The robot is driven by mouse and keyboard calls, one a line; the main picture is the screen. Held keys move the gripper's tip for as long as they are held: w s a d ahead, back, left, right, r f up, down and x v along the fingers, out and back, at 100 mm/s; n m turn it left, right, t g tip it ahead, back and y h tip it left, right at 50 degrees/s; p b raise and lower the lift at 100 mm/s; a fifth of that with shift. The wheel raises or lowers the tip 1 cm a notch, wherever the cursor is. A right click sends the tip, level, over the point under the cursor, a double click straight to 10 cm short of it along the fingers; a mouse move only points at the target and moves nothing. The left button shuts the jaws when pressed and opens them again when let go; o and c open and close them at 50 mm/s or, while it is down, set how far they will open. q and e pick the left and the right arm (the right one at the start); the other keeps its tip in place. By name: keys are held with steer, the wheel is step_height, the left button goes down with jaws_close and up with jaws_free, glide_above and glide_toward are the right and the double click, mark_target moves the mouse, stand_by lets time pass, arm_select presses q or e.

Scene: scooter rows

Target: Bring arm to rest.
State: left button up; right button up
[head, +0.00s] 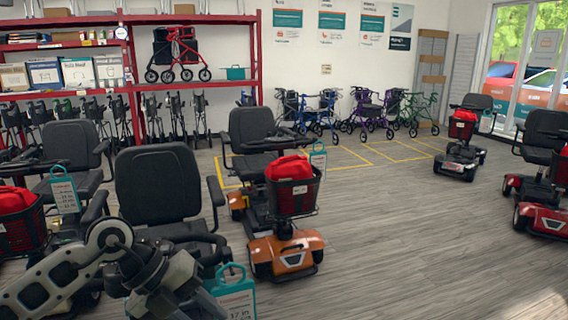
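My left arm (62,272) comes in from the left at the bottom of the head view. It rises to a grey rounded joint, then bends down to the right. Its dark far part (160,278) runs to the bottom edge, in front of a black scooter seat (160,185). I cannot make out gripper fingers there or whether they hold anything. My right arm and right gripper are not in view.
A teal-framed tag (235,298) shows beside my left arm. An orange scooter (285,255) with a basket holding something red stands ahead. Red scooters (545,215) stand at right. Red shelving (195,85) and rollators line the back. Wood floor is clear at centre right.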

arm_select(q)
steer(key=s+d+r+n+t+h, duration=0.1)
steer(key=s+d+r+n+h, duration=0.15)
steer(key=d+h, duration=0.35)
steer(key=s+d+r+n+t+h, duration=0.1)
steer(key=s+d+n+t+h, duration=0.15)
steer(key=d+h, duration=0.35)
steer(key=a+f+n+t+y, duration=1)
steer(key=f+n+t+y, duration=0.2)
steer(key=n, duration=0.8)
steer(key=s+a+f+n+g+y, duration=0.3)
steer(key=s+f+n+g+y, duration=0.1)
steer(key=s+f, duration=0.6)
step_height(320, 180, down, 3)
steer(key=shift+s+f+n+g, duration=0.2)
steer(key=shift+n+g, duration=0.4)
steer(key=shift+g, duration=0.25)
